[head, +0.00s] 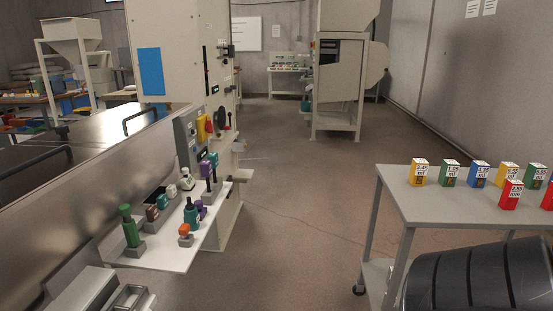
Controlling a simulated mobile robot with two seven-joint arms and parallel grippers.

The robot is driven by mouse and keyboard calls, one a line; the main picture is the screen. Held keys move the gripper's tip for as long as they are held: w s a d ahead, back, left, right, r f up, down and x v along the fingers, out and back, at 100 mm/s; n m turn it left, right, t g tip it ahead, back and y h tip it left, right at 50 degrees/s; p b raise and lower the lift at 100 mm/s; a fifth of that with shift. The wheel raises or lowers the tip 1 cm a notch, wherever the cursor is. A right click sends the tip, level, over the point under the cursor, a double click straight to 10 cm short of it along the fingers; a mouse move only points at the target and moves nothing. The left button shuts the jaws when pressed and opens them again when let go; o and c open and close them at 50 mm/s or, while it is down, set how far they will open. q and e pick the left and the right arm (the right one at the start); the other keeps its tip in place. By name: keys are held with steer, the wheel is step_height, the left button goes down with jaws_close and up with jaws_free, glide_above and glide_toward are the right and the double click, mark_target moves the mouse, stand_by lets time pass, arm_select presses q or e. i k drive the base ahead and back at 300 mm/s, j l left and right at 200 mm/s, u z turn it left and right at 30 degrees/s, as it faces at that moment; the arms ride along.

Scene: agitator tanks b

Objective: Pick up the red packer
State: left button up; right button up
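A red block (511,195) with a white label stands near the front edge of a grey cart top (450,205) at the right. A second red block (548,196) is cut off by the right picture edge. I cannot tell from the labels which of these, if either, is the red packer. Behind them stands a row of yellow, green and blue labelled blocks, including a blue block (479,174). Neither of my grippers is in view.
A large black ribbed object (480,277) covers the lower right, in front of the cart. A white shelf (160,257) at the left holds several small coloured tools, beside a tall machine (182,65). The floor (300,200) between shelf and cart is clear.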

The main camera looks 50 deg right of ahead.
mark_target(513, 189)
steer(key=z, duration=3.15)
steer(key=i+l+u, duration=0.15)
steer(key=u, duration=0.25)
steer(key=i+l+u, duration=0.1)
steer(key=u, duration=0.3)
steer(key=i+l+u, duration=0.1)
steer(key=l+u, duration=0.15)
steer(key=u, duration=0.15)
steer(key=i+l+u, duration=0.2)
steer(key=l, duration=0.25)
steer(key=l+u, duration=0.2)
steer(key=l, duration=0.25)
steer(key=i+l, duration=0.1)
steer(key=l, duration=0.8)
steer(key=l+u, duration=0.15)
steer(key=l, duration=0.8)
steer(key=i, duration=0.05)
